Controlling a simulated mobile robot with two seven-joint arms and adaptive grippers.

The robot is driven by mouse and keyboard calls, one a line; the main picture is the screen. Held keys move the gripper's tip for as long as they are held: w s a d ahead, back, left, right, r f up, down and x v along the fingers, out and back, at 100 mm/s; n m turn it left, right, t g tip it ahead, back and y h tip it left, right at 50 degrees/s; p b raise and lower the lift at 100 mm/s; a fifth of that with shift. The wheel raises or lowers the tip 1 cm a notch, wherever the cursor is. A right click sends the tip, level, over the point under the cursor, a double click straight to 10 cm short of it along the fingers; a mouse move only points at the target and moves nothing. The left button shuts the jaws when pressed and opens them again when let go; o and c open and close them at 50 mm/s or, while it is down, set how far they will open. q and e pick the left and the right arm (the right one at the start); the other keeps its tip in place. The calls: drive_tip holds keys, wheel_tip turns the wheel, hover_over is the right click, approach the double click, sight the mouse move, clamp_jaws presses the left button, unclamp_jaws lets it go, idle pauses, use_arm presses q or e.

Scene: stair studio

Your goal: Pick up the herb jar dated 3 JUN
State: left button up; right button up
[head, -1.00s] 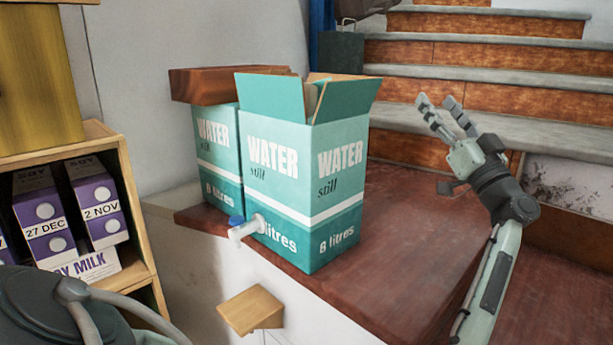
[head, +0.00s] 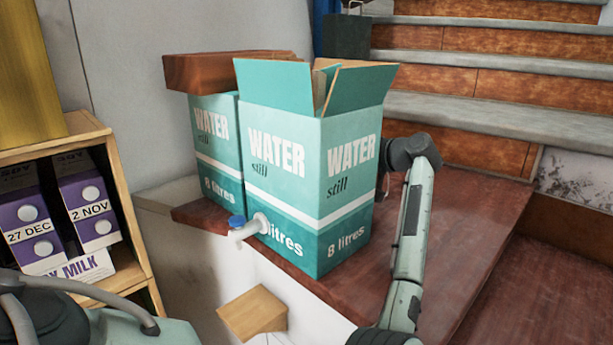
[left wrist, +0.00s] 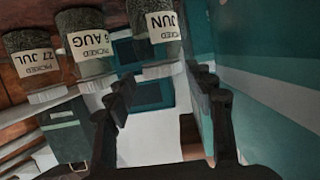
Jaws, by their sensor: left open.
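In the left wrist view, upside down, a herb jar with a pale lid and a label reading JUN (left wrist: 163,26) is at the top. Its day number is cut off. To its left are a jar labelled 6 AUG (left wrist: 92,42) and a jar labelled 27 JUL (left wrist: 30,60). My left gripper (left wrist: 160,90) is open and empty, its fingers spread below the JUN jar in the picture, apart from it. In the head view, an arm of mine reaches behind the water box (head: 300,170), which hides its gripper. No jar shows there. My right gripper is not in view.
A teal box wall (left wrist: 270,100) runs close along the right of the left wrist view. In the head view, a second water box (head: 212,150) carries a wooden block (head: 235,72). A shelf (head: 125,195) holds milk cartons (head: 90,210). Stairs (head: 480,105) rise behind.

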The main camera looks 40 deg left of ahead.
use_arm(q)
drive_tip(key=x, duration=0.4)
drive_tip(key=shift+a+r, duration=0.1)
drive_tip(key=shift+r, duration=0.1)
clamp_jaws()
